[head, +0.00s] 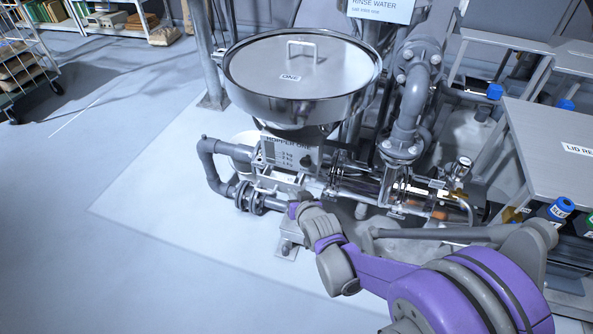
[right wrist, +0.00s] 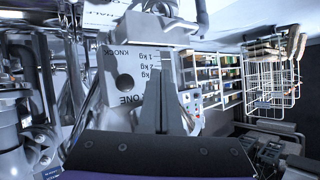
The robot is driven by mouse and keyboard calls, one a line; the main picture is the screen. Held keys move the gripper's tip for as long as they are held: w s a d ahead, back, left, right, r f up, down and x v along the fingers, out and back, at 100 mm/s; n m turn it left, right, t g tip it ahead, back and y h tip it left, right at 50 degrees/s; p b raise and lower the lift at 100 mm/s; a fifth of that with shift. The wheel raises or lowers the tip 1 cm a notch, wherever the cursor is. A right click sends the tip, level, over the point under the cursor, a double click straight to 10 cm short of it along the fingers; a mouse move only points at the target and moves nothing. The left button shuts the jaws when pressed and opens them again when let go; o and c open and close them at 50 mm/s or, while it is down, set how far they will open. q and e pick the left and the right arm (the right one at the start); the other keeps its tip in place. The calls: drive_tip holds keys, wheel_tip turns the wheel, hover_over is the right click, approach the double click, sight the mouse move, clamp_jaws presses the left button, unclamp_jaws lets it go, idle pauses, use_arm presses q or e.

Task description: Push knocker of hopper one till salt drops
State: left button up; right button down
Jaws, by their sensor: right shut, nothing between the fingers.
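Hopper one (head: 303,95) is a round steel hopper with a flat lid marked ONE and a handle on top. Below its bowl is a pale panel (head: 283,147) marked HOPPER ONE. A dark round knob (head: 306,161), probably the knocker, sits at the panel's right. In the right wrist view the panel (right wrist: 137,102) appears upside down, with KNOCK and kg markings, and the dark round part (right wrist: 124,82) shows beside my right gripper (right wrist: 166,55). Its fingers are shut and empty, in front of the panel; contact cannot be told. No salt is visible. My left gripper is out of view.
Grey pipes (head: 411,105) and valves crowd the hopper's right side. A steel table (head: 560,125) stands at the right. A wire cart (head: 28,55) is far left. The floor left of the hopper is clear.

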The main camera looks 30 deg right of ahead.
sight(302, 164)
drive_tip(key=shift+d+r, duration=0.1)
drive_tip(key=w+d+p, duration=0.3)
drive_tip(key=w+d, duration=0.2)
drive_tip(key=d, duration=0.1)
drive_tip(key=shift+w+d, duration=0.3)
drive_tip(key=shift+w, duration=0.05)
idle(2.2)
drive_tip(key=shift+w+d, duration=0.25)
drive_tip(key=shift+d, duration=0.05)
drive_tip(key=shift+w+d+p, duration=0.35)
drive_tip(key=shift+w+d, duration=0.2)
drive_tip(key=shift+d, duration=0.05)
idle(1.0)
drive_tip(key=shift+s+a, duration=0.1)
drive_tip(key=shift+a, duration=0.05)
drive_tip(key=shift+s+a+b, duration=0.35)
drive_tip(key=shift+s+a, duration=0.35)
drive_tip(key=shift+a, duration=0.1)
